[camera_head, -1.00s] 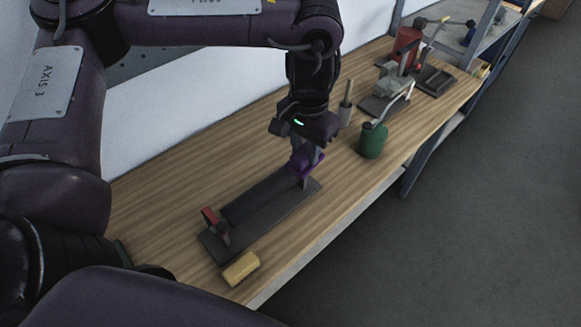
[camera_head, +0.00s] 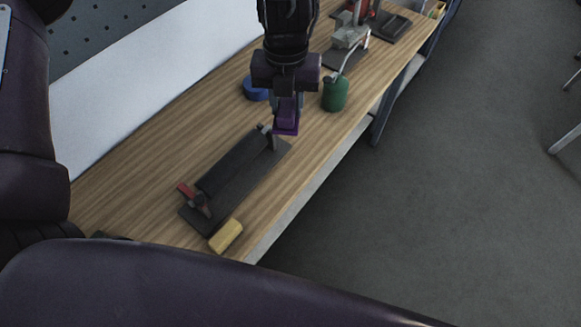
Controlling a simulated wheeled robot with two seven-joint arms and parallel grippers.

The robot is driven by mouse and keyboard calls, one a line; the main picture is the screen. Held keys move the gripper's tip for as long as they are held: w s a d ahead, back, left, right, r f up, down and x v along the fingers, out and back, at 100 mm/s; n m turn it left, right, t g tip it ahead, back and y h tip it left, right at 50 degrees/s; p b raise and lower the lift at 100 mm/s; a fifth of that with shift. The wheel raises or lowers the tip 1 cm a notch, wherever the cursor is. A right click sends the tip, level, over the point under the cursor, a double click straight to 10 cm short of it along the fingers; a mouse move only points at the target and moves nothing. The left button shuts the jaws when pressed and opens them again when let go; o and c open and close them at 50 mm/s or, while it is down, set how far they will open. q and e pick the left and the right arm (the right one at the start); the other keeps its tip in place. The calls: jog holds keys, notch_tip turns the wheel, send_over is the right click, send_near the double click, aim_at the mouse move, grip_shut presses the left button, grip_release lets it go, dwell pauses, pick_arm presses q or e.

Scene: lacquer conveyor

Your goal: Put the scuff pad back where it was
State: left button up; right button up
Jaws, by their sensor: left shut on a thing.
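My left gripper (camera_head: 286,102) comes down over the workbench and is shut on a purple pad (camera_head: 287,125), which I take for the scuff pad. The fingers hide part of the pad. It appears above the far end of a long dark fixture plate (camera_head: 232,190) with a red-handled clamp (camera_head: 190,191) at its near end. I cannot tell how high the pad is above the bench. My right gripper is out of view.
A yellow block (camera_head: 226,236) lies beside the fixture's near end. A green can (camera_head: 335,94) with a spout stands right of my gripper, and a blue round thing (camera_head: 255,88) lies behind it. Grey equipment (camera_head: 349,38) stands farther back. Bare wood lies left of the fixture.

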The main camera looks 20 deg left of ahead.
pick_arm(q)
jog(key=m, duration=0.5)
jog(key=shift+s+d+r, duration=0.1)
jog(key=shift+d+r, duration=0.25)
jog(key=shift+r, duration=0.05)
jog(key=shift+m, duration=0.5)
jog(key=shift+f, duration=0.3)
notch_tip(320, 180, down, 15)
jog(key=shift+r, duration=0.1)
jog(key=shift+f+b, duration=0.35)
jog(key=shift+f, duration=1.95)
jog(key=shift+f, duration=0.2)
jog(key=o, duration=0.9)
jog(key=shift+r, duration=0.2)
